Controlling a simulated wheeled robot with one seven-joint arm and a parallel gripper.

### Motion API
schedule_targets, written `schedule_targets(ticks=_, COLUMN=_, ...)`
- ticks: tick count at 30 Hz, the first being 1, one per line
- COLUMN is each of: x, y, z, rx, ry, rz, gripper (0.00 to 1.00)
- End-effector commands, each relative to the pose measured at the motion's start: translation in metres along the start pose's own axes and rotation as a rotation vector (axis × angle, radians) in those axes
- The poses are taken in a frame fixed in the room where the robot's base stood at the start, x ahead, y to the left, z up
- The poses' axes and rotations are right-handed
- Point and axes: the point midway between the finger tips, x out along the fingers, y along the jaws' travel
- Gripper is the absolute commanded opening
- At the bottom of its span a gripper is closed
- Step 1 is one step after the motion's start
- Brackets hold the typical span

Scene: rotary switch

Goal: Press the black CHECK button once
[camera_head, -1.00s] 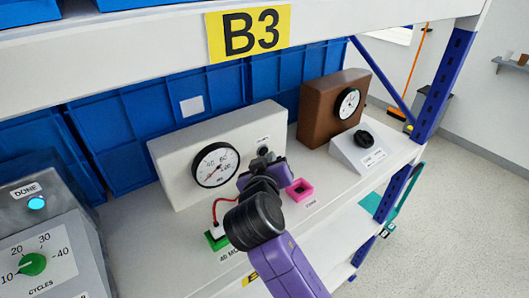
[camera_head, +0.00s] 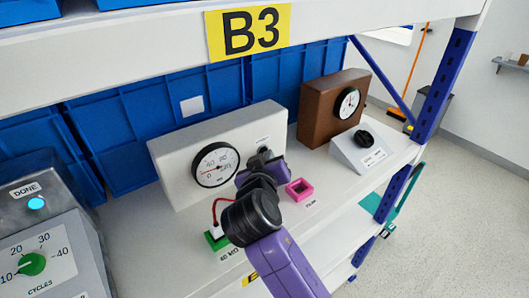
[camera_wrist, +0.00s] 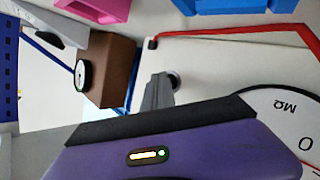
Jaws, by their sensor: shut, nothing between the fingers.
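The white gauge box (camera_head: 180,165) stands on the shelf with a round black-rimmed gauge (camera_head: 215,164) on its front. In the wrist view the box's pale front (camera_wrist: 205,75) carries a small dark round button (camera_wrist: 174,80). My gripper (camera_wrist: 163,82) is shut and empty, its grey fingertips at the button and partly covering it. Whether they touch it I cannot tell. In the head view my gripper (camera_head: 264,153) is at the right part of the box's front, below a small label, and hides the button there. The lettering is too small to read.
A pink square holder (camera_head: 299,189) and a green block (camera_head: 216,238) with a red lead lie in front of the box. A brown gauge box (camera_head: 325,105) and a white sloped box with a black knob (camera_head: 364,140) stand right. A grey dial box (camera_head: 50,240) stands left.

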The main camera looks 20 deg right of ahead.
Motion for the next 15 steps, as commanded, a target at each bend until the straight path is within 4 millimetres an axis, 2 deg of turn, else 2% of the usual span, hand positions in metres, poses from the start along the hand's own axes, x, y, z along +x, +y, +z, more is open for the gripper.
schedule_targets(ticks=15, x=-0.0099, y=0.0071, z=0.0066, rx=0.001, ry=0.000, rz=-0.001, gripper=0.00)
